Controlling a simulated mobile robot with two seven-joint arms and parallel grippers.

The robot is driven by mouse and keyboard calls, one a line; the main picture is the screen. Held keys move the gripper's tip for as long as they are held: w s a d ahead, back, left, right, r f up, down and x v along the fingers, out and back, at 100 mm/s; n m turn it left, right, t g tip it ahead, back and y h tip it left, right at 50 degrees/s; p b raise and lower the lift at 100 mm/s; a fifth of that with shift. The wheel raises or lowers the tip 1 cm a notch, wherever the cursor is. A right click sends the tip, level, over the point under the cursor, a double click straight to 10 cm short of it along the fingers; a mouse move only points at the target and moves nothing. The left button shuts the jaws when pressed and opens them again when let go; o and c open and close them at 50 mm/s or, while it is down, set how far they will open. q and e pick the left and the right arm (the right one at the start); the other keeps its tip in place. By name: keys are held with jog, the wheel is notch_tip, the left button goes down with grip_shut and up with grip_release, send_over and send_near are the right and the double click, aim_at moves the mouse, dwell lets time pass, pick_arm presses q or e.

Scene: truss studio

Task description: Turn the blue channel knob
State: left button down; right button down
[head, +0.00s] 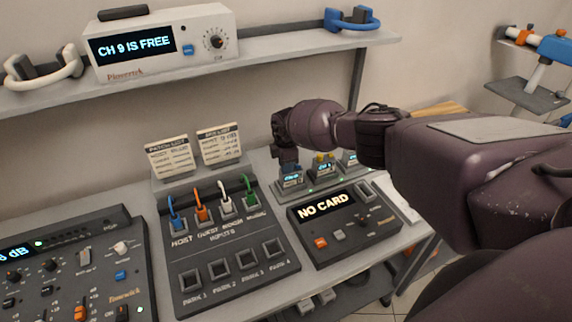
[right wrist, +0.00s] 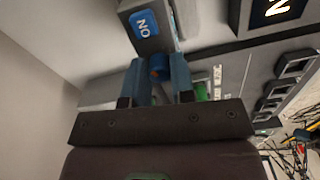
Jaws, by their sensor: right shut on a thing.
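A row of small units with lit displays stands at the back of the desk. My right gripper (head: 287,163) reaches down from above onto the leftmost unit (head: 291,180). In the right wrist view, my right gripper (right wrist: 159,80) is shut with its blue fingers on either side of a blue knob (right wrist: 158,66). The knob is on top of this unit, whose blue display (right wrist: 144,24) reads "ON" upside down or partly cut. In the head view the knob is hidden by the gripper. My left gripper is not in view.
A unit with a yellow knob (head: 320,158) stands close on the right. In front is a "NO CARD" console (head: 340,232); left is a patch panel (head: 230,275) with coloured cables. A receiver (head: 160,45) on the shelf reads "CH 9 IS FREE".

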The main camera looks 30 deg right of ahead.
jog(key=c, duration=0.9)
grip_release()
jog(key=shift+c, duration=0.2)
jog(key=shift+r, duration=0.1)
notch_tip(320, 180, up, 11)
jog(key=shift+f+b, duration=0.2)
jog(key=shift+b, duration=0.2)
